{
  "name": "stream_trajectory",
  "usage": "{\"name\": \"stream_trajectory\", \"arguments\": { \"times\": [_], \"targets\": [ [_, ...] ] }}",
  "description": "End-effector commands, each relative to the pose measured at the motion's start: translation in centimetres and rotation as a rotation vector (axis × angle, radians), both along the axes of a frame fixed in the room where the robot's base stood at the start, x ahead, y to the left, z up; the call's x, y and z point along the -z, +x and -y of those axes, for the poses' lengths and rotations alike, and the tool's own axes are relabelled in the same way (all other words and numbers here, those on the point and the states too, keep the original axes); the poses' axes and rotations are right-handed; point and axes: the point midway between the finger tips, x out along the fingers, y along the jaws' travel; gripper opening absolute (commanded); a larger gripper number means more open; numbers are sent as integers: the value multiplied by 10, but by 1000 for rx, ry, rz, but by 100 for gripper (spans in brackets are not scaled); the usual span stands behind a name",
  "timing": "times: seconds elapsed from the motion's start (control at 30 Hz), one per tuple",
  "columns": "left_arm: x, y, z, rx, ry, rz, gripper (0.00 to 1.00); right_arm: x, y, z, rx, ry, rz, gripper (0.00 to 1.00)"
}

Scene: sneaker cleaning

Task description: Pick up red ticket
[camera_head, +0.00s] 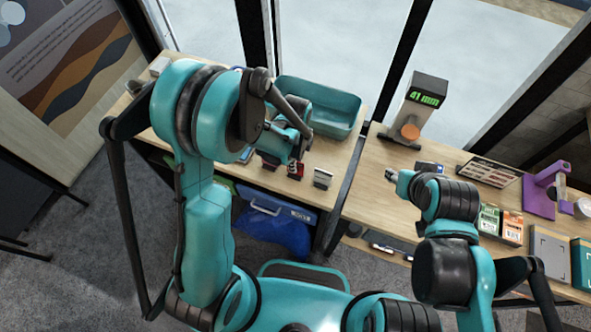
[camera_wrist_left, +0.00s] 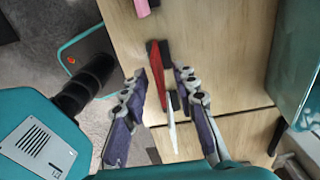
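The red ticket (camera_wrist_left: 157,72) stands on edge in a dark holder on the wooden table. It also shows in the head view (camera_head: 296,169), partly hidden by my left gripper. My left gripper (camera_wrist_left: 161,75) is open, with one finger on each side of the ticket in the left wrist view. Gaps show between the fingers and the ticket. In the head view my left gripper (camera_head: 297,155) is just above the ticket. My right gripper (camera_head: 390,174) hangs by the right table's near edge, apart from the ticket; its finger opening is too small to tell.
A white ticket (camera_wrist_left: 171,126) in a holder stands close beside the red one; it also shows in the head view (camera_head: 322,178). A pink item (camera_wrist_left: 142,7) stands on the other side. A teal bin (camera_head: 335,108) sits behind. A display stand (camera_head: 421,100) is on the right table.

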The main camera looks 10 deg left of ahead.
Motion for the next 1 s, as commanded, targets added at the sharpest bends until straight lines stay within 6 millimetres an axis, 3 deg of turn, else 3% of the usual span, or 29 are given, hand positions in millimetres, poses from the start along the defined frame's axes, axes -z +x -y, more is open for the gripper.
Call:
{"name": "stream_trajectory", "arguments": {
  "times": [0.1,0.3,0.33,0.43,0.83,1.0],
  "targets": [
    [10,0,0,-1,0,0,28,2,0,0,0,0,0,40],
    [10,0,0,-1,0,0,28,2,0,0,0,0,0,40],
    [9,0,0,-1,0,0,26,2,0,0,0,0,0,40],
    [9,0,0,-1,0,0,0,2,0,0,0,0,0,40],
    [8,0,-1,-2,0,0,0,1,0,0,0,0,0,40],
    [-12,0,0,-2,0,1,0,-4,0,0,0,0,0,40]
  ]
}}
